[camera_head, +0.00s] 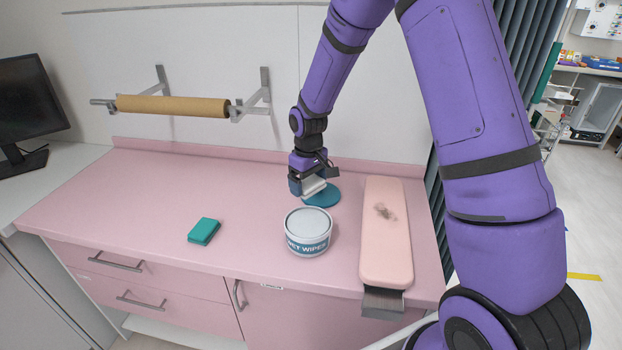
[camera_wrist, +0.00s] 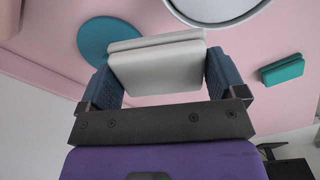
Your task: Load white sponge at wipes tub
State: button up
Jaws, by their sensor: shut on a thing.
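The wipes tub (camera_head: 308,236), a round white tub with a teal label and an open-looking top, stands on the pink counter. Its rim shows at the top of the wrist view (camera_wrist: 222,20). My gripper (camera_head: 312,187) is shut on the white sponge (camera_head: 314,184), above the counter and behind the tub. In the wrist view, the sponge (camera_wrist: 156,68) is a pale block between the two blue fingers. A round teal lid (camera_head: 324,196) lies flat on the counter behind the tub, partly hidden by my gripper and the sponge.
A teal sponge (camera_head: 204,231) lies to the left of the tub. A pink padded armrest (camera_head: 384,240) with a grey smudge lies to the right. A paper roll (camera_head: 172,105) hangs on the wall behind. The left part of the counter (camera_head: 130,200) is clear.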

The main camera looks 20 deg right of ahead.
aim_at(308, 222)
jog(key=s+a+r+n, duration=0.1)
jog(key=s+n, duration=0.1)
jog(key=s+a+r+n, duration=0.1)
jog(key=s+n, duration=0.1)
jog(key=s, duration=0.1)
jog(key=s+a+r+n, duration=0.1)
jog(key=s, duration=0.1)
jog(key=shift+s+a+r+n, duration=0.15)
jog(key=shift+s+r+n, duration=0.05)
jog(key=shift+s+n, duration=0.2)
jog(key=shift+s+a+n, duration=0.2)
jog(key=shift+s+n, duration=0.2)
jog(key=shift+f, duration=2.9)
jog(key=shift+f, duration=0.55)
jog(key=shift+r, duration=3.55)
